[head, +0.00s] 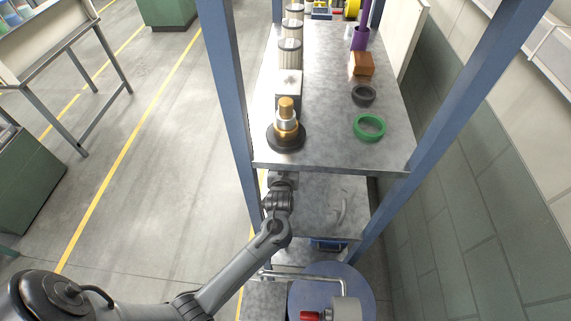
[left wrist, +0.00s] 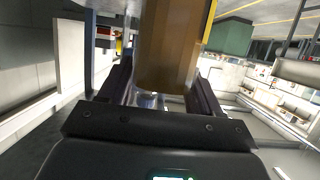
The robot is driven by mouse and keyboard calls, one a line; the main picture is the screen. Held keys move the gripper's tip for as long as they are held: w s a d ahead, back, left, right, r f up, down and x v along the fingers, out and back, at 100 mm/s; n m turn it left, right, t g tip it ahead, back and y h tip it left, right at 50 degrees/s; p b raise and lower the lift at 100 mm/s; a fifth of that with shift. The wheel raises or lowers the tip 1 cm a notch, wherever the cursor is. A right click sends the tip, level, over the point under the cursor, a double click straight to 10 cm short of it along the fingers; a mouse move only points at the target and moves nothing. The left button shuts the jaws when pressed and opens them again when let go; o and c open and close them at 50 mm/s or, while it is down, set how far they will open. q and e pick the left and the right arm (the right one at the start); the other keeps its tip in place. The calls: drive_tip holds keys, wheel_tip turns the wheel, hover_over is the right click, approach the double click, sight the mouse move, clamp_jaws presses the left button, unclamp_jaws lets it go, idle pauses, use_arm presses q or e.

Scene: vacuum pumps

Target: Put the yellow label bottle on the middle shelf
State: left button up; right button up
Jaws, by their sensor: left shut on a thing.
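In the left wrist view, my left gripper (left wrist: 160,88) is shut on an amber-brown bottle (left wrist: 165,55), which stands between its two dark fingers. The bottle's far end runs out of the top of that view, and its label cannot be made out clearly. In the head view my left arm reaches to the front edge of the top shelf (head: 325,150); its fingers and the bottle are hidden beneath that shelf. The middle shelf (head: 315,215) shows below, with its back part hidden. My right gripper is in neither view.
The top shelf holds a brass fitting on a black flange (head: 286,130), a green ring (head: 369,128), a black ring (head: 363,95) and a brown block (head: 361,63). Blue posts (head: 226,80) flank the shelves. A blue round-topped unit (head: 360,285) stands below.

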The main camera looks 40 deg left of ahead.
use_arm(q)
drive_tip(key=shift+f, duration=0.15)
idle(0.4)
drive_tip(key=o, duration=1.3)
drive_tip(key=shift+o, duration=0.8)
drive_tip(key=shift+f, duration=0.1)
drive_tip(key=v, duration=0.7)
drive_tip(key=shift+s+d, duration=0.15)
drive_tip(key=shift+s, duration=0.05)
drive_tip(key=shift+c, duration=0.3)
